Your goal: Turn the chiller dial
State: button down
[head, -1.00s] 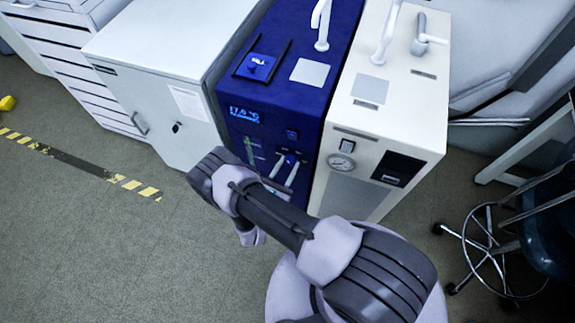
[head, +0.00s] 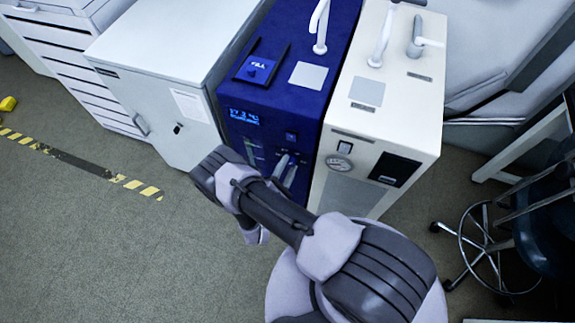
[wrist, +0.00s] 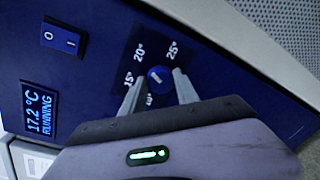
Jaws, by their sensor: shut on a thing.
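The blue chiller (head: 290,95) stands between a grey cabinet and a cream unit. In the wrist view its round blue dial (wrist: 159,77) has a pale pointer line and a printed scale of 10°, 15°, 20° and 25°. My gripper (wrist: 158,84) is shut on the dial, one pale finger on each side. In the head view my gripper (head: 286,166) reaches the chiller's front and its fingers largely hide the dial. The chiller's display (wrist: 39,108) reads 17.2 °C RUNNING.
A rocker switch (wrist: 64,39) sits beside the dial on the chiller front. The cream unit (head: 355,140) with a gauge adjoins on the right, the grey cabinet (head: 165,110) on the left. A stool (head: 490,240) stands at far right.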

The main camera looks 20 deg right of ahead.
jog(key=shift+m, duration=0.5)
jog(key=c, duration=0.9)
grip_release()
jog(key=p+v, duration=0.4)
jog(key=v, duration=1.3)
jog(key=shift+s+a+r, duration=0.1)
jog(key=shift+s, duration=0.15)
